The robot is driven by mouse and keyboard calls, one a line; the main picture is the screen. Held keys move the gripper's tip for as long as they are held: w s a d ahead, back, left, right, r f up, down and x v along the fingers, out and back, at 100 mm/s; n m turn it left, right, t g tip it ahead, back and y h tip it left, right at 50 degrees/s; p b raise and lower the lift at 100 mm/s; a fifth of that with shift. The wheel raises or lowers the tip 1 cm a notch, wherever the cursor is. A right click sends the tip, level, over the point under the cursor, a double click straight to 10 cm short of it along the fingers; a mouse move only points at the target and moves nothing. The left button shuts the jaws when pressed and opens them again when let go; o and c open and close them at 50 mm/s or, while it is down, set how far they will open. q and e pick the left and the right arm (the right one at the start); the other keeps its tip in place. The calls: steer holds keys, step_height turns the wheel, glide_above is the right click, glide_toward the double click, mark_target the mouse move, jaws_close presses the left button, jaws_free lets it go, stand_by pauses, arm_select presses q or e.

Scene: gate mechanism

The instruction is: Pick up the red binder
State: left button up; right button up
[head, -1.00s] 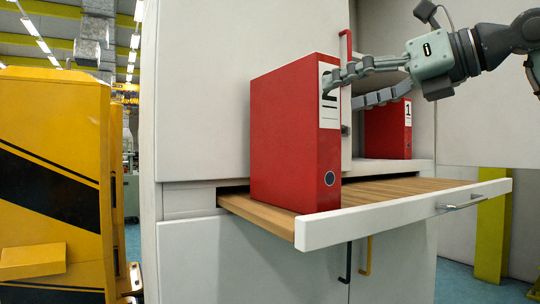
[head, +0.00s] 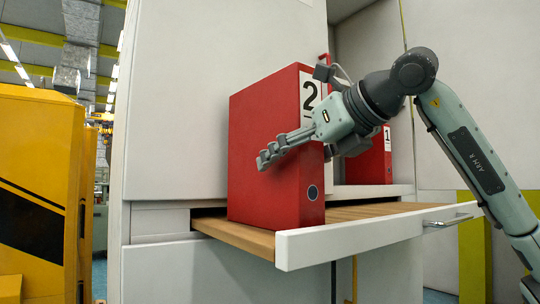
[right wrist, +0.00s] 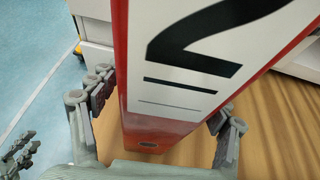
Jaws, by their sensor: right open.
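A red binder (head: 265,150) with a white label reading 2 stands upright on a pulled-out wooden shelf (head: 240,235). My right gripper (head: 298,150) is open at its upper front, one finger along the binder's left side and the other hidden behind it. In the right wrist view the label and spine of this binder (right wrist: 165,125) lie between the two spread fingers of the gripper (right wrist: 160,112); a gap shows on the right. A second red binder (head: 368,165), labelled 1, stands further back in the cabinet. Grey jointed fingers, apparently my left gripper (right wrist: 18,155), show at the lower left.
The shelf's white front edge (head: 370,232) with a metal handle (head: 447,220) juts out below the binder. The tall white cabinet (head: 190,90) rises to the left. A yellow machine (head: 40,190) stands at far left. The shelf right of the binder is bare.

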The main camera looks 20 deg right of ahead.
steer(key=shift+x, duration=1.15)
jaws_close()
steer(key=shift+r, duration=0.2)
